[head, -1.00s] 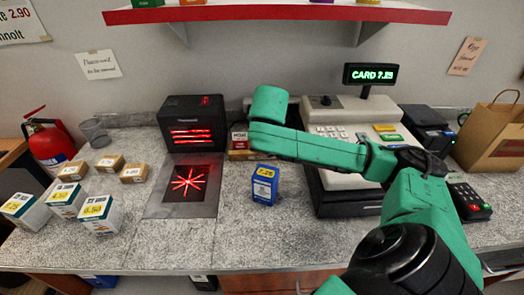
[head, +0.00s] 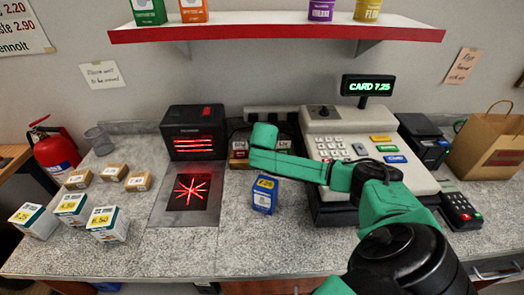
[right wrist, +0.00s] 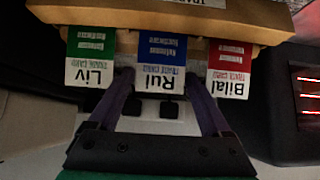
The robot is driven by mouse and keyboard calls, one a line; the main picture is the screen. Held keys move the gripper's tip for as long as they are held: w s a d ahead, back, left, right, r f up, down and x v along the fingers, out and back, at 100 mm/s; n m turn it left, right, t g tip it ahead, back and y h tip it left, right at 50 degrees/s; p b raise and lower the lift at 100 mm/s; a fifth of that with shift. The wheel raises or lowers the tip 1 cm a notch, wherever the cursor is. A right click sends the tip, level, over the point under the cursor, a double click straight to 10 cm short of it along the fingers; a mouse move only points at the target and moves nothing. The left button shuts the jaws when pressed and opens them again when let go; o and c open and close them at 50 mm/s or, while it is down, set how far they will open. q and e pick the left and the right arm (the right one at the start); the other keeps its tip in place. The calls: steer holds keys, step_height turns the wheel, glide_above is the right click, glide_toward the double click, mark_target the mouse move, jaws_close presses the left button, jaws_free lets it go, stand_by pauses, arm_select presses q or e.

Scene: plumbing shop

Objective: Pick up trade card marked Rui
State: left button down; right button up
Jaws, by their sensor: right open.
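In the right wrist view, the trade card marked Rui (right wrist: 160,65) is blue and white and appears upside down. It stands in the middle of a wooden holder (right wrist: 185,20), between the green Liv card (right wrist: 90,62) and the red Bilal card (right wrist: 229,65). My right gripper (right wrist: 161,92) is open, with one finger on each side of the Rui card's lower part in the picture. I cannot tell whether the fingers touch it. In the head view, the holder (head: 238,149) is partly hidden behind my right arm, and the gripper is hidden there. My left gripper is not in view.
A black scanner (head: 194,132) with red lights stands left of the holder, and the cash register (head: 350,150) stands right. A blue box (head: 265,195) sits in front. Several small boxes (head: 108,222) are at the left. A red-edged shelf (head: 270,32) hangs above.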

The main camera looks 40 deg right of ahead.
steer(key=c, duration=1.1)
